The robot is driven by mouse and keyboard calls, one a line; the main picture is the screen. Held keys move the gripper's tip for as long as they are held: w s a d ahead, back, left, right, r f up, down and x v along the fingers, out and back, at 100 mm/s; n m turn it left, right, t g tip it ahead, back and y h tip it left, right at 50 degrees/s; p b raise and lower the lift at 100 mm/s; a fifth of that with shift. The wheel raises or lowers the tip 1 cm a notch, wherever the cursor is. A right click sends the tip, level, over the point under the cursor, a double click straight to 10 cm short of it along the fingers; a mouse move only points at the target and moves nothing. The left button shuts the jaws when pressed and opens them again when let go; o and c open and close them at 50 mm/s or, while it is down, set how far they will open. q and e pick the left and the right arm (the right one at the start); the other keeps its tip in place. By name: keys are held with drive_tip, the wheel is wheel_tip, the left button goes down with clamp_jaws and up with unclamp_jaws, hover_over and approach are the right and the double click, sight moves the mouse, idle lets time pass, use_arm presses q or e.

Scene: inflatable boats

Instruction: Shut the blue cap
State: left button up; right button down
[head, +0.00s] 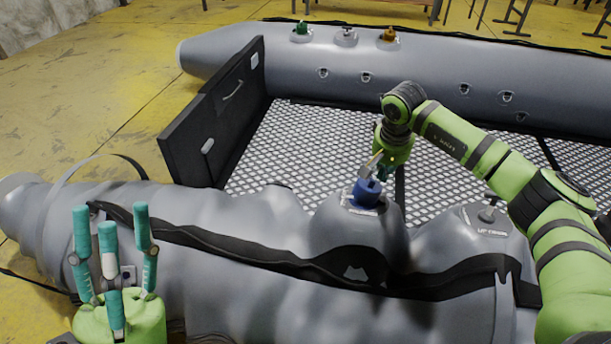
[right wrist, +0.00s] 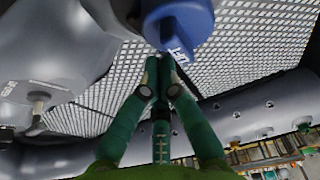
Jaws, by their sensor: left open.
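The blue cap (head: 367,193) sits on top of the near grey tube of the boat, in the middle of the head view. It also shows at the top of the right wrist view (right wrist: 185,22), with pale lettering on its side. My right gripper (head: 384,172) is right at the cap, on its upper right side. In the right wrist view its fingers (right wrist: 160,65) come together at the tips just under the cap's edge, with nothing visible between them. I cannot tell whether they touch the cap. My left gripper (head: 110,225) is open and empty at the lower left, away from the cap.
A grey valve (head: 488,210) stands on the near tube to the right. A green cap (head: 302,29), a grey valve (head: 346,35) and an orange cap (head: 389,35) sit on the far tube. A black transom board (head: 205,130) stands at the left. The patterned boat floor (head: 290,150) is clear.

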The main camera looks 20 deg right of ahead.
sight(368, 182)
drive_tip(key=shift+w+a+f, duration=0.1)
drive_tip(key=shift+w+a, duration=0.1)
drive_tip(key=shift+a, duration=0.2)
drive_tip(key=shift+w+a+f, duration=0.1)
drive_tip(key=shift+w+a, duration=0.05)
drive_tip(key=shift+a, duration=0.25)
drive_tip(key=shift+w+a+f, duration=0.1)
drive_tip(key=shift+a+f, duration=0.25)
drive_tip(key=shift+a, duration=0.5)
drive_tip(key=r+p, duration=0.1)
drive_tip(key=w+r+p, duration=0.1)
drive_tip(key=r, duration=0.1)
drive_tip(key=shift+r+p, duration=0.1)
drive_tip(key=shift+p, duration=0.25)
drive_tip(key=shift+s+a+r+p, duration=0.1)
drive_tip(key=shift+a+r+p, duration=0.2)
drive_tip(key=shift+r, duration=0.35)
drive_tip(key=shift+s+a+r+p, duration=0.1)
drive_tip(key=shift+r+p, duration=0.3)
drive_tip(key=shift+r, duration=0.2)
drive_tip(key=shift+d+r+p, duration=0.45)
drive_tip(key=shift+r+p, duration=0.2)
drive_tip(key=shift+p, duration=0.1)
drive_tip(key=shift+d, duration=0.1)
drive_tip(key=shift+s+f, duration=0.1)
drive_tip(key=shift+s, duration=0.05)
